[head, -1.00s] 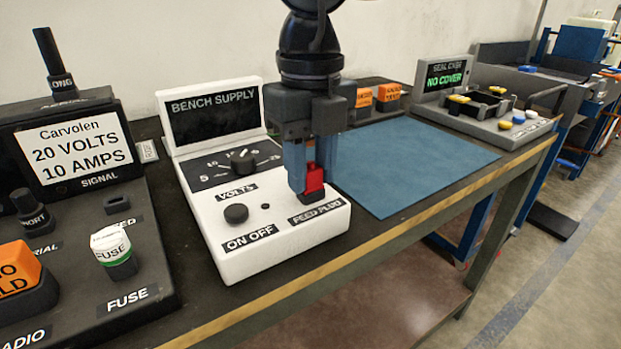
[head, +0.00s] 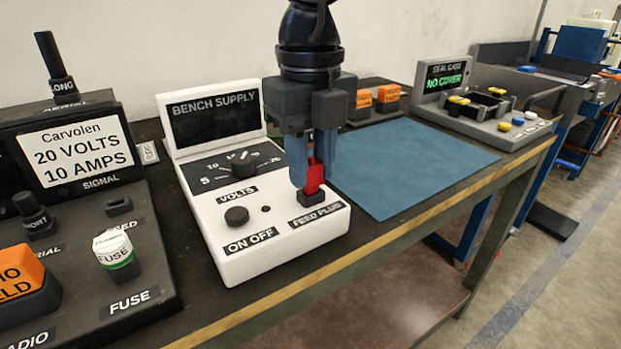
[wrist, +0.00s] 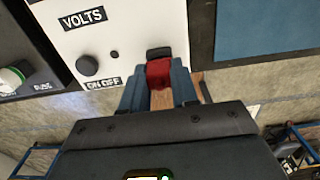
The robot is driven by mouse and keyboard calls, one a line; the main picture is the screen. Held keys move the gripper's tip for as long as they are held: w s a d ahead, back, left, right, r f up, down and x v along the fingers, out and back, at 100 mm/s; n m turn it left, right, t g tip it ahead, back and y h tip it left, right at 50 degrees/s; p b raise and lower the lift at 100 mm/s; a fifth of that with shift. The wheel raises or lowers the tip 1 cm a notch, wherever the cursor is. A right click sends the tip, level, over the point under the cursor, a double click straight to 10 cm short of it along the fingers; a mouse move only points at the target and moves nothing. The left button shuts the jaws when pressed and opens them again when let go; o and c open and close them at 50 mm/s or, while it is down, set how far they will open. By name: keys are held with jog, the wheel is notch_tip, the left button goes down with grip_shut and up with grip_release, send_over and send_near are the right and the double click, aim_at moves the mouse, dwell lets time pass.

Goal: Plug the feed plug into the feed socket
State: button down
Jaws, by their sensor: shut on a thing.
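The red feed plug (head: 314,176) is upright between the blue fingers of my gripper (head: 312,170), which is shut on it. It is right at its small black holder (head: 312,197), by the FEED PLUG label on the white bench supply (head: 240,225). I cannot tell whether plug and holder still touch. The wrist view shows the red plug (wrist: 160,73) between the fingers, with a black piece at its far end. The feed socket (head: 119,204) is a small dark block on the radio panel at the left, its label partly hidden by the fuse.
The white-topped fuse (head: 114,251) and a short antenna knob (head: 33,208) stand near the socket. The bench supply's upright display (head: 212,115) is behind. A blue mat (head: 405,165) lies clear on the right, with a seal case device (head: 480,115) beyond.

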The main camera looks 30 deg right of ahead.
aim_at(310, 163)
jog(key=shift+r+p, duration=1.2)
jog(key=shift+r, duration=1.2)
